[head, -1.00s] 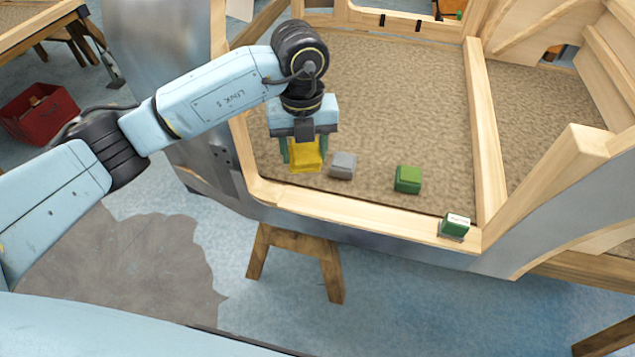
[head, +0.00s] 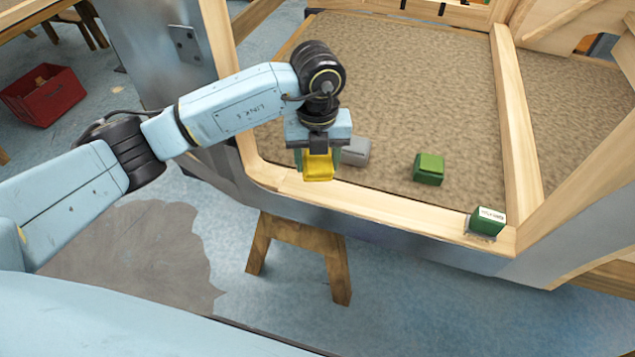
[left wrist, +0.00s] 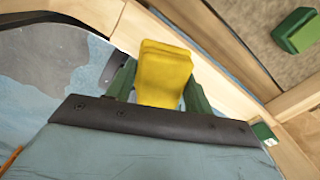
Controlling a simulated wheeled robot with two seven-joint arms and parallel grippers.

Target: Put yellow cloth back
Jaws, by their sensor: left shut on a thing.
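The yellow cloth (head: 318,168) is a small folded block held between the green fingers of my left gripper (head: 318,170), which is shut on it. In the head view they are over the front wooden rail of the frame, just in front of the grey cloth. The yellow cloth (left wrist: 163,74) also shows in the left wrist view between the fingers, with the wooden rail behind it. Whether it touches the rail I cannot tell. My right gripper is not in view.
A grey cloth (head: 355,152) and a green cloth (head: 429,169) lie on the brown carpeted panel (head: 410,100). A green box with a white label (head: 487,221) is on the front rail (head: 390,206). A wooden trestle (head: 300,240) stands below. A red crate (head: 43,95) is at far left.

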